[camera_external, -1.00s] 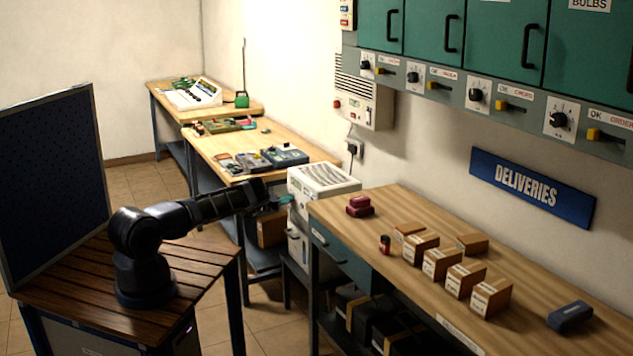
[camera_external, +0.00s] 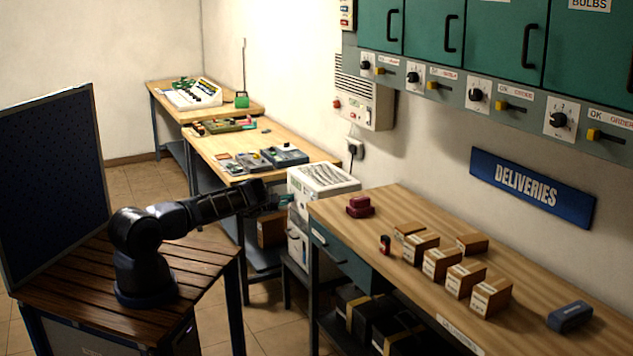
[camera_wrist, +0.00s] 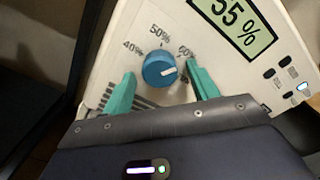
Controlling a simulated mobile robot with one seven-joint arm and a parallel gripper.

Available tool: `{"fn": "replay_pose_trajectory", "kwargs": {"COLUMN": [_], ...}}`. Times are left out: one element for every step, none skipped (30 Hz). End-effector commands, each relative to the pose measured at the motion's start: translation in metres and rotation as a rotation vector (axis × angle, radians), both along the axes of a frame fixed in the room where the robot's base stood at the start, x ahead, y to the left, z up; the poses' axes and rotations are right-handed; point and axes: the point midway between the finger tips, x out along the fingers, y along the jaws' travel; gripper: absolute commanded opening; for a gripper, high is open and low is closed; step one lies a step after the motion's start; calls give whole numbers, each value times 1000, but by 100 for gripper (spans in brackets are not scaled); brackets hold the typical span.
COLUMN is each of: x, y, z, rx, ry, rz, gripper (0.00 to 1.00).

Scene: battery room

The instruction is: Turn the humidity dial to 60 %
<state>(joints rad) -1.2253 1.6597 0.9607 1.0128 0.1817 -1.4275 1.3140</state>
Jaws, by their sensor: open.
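The humidity dial (camera_wrist: 159,68) is a round blue knob on a white panel in the wrist view. Its white mark points right, toward the side of the printed 60% (camera_wrist: 187,52). The 40% and 50% labels lie left of and above the knob. The display (camera_wrist: 236,28) reads 55 %, its top edge cut off. My gripper (camera_wrist: 160,69) is open, one teal finger on each side of the dial; I cannot tell whether either touches. In the external view my gripper (camera_external: 278,203) is at the front of the white unit (camera_external: 322,180); the dial is not discernible there.
Buttons (camera_wrist: 285,74), one lit, sit right of the dial. The workbench (camera_external: 400,205) with several cartons stands right of the white unit, and a bench with trays (camera_external: 285,155) stands behind it.

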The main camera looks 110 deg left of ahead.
Motion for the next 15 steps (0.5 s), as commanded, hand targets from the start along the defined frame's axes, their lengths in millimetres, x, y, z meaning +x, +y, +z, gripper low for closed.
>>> {"fn": "replay_pose_trajectory", "kwargs": {"x": [0,0,-2,-3,-5,-7,-10,-13,-17,-21,-25,-31,-35,-39,-44], "y": [0,0,-1,-2,-4,-6,-9,-12,-16,-20,-24,-30,-34,-38,-43], "z": [0,0,0,0,0,1,1,1,1,1,0,0,0,0,0], "rx": [0,0,0,0,0,0,0,0,0,0,-1,0,-1,-2,-1], "ry": [0,0,0,0,0,0,0,0,0,0,1,0,1,0,0], "rz": [0,0,1,1,1,1,1,2,2,2,4,3,3,3,2], "gripper": [59,59,59,59,59,59,59,59,59,59,59,59,59,59,59]}}
